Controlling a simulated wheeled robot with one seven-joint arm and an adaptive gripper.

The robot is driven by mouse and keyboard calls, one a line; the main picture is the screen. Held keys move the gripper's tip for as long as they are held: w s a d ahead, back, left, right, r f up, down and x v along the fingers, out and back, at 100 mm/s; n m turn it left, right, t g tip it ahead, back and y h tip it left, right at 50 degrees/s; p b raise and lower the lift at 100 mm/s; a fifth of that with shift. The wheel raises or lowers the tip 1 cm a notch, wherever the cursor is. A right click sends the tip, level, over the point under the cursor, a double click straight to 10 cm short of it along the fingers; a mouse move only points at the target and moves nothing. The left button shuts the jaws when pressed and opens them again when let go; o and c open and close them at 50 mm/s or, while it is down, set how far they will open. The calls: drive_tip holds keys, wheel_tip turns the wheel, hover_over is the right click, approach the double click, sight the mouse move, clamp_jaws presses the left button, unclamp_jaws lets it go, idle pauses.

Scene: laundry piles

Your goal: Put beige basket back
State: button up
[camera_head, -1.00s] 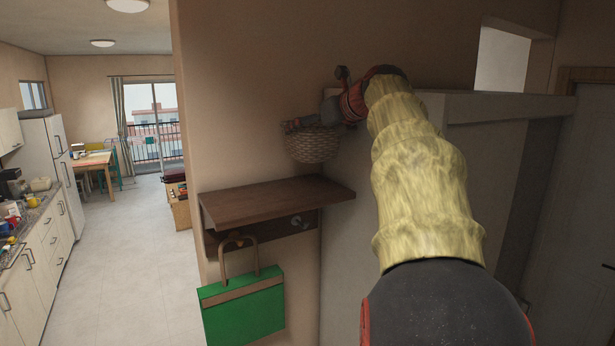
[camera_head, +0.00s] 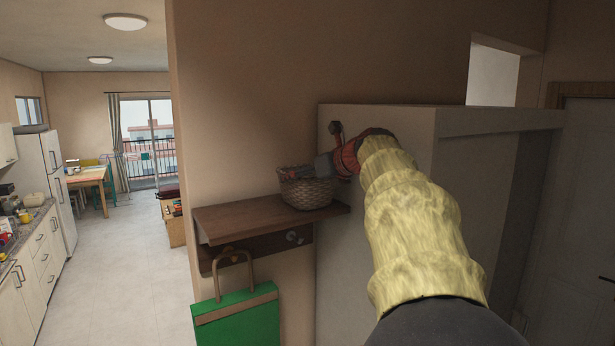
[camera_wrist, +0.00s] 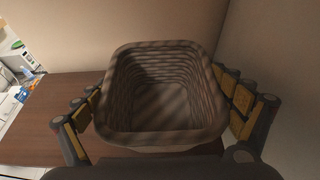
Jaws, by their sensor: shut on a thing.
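The beige woven basket (camera_head: 308,192) is at the right end of the dark wooden wall shelf (camera_head: 232,219). It looks upright, at or just above the shelf top; I cannot tell whether it touches. My gripper (camera_head: 316,172) is shut on the basket from the right side. In the wrist view the basket (camera_wrist: 160,140) sits between the two fingers of my gripper (camera_wrist: 166,110), open top toward the camera and empty. The shelf top (camera_wrist: 60,125) shows to the left of and below it.
A green bag (camera_head: 238,318) hangs below the shelf from a hook rail. A tall pale cabinet (camera_head: 375,240) stands right beside the shelf. The shelf top left of the basket is clear. A kitchen counter (camera_head: 30,250) lies far left.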

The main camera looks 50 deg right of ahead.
drive_tip(key=shift+f, duration=0.15)
drive_tip(key=o, duration=0.9)
drive_tip(key=shift+s+r, duration=0.2)
drive_tip(key=shift+r, duration=0.15)
drive_tip(key=b+v, duration=0.1)
drive_tip(key=v, duration=1)
drive_tip(key=shift+s+a+r+b, duration=0.1)
drive_tip(key=shift+s+a+b, duration=0.05)
drive_tip(key=shift+s+b, duration=0.15)
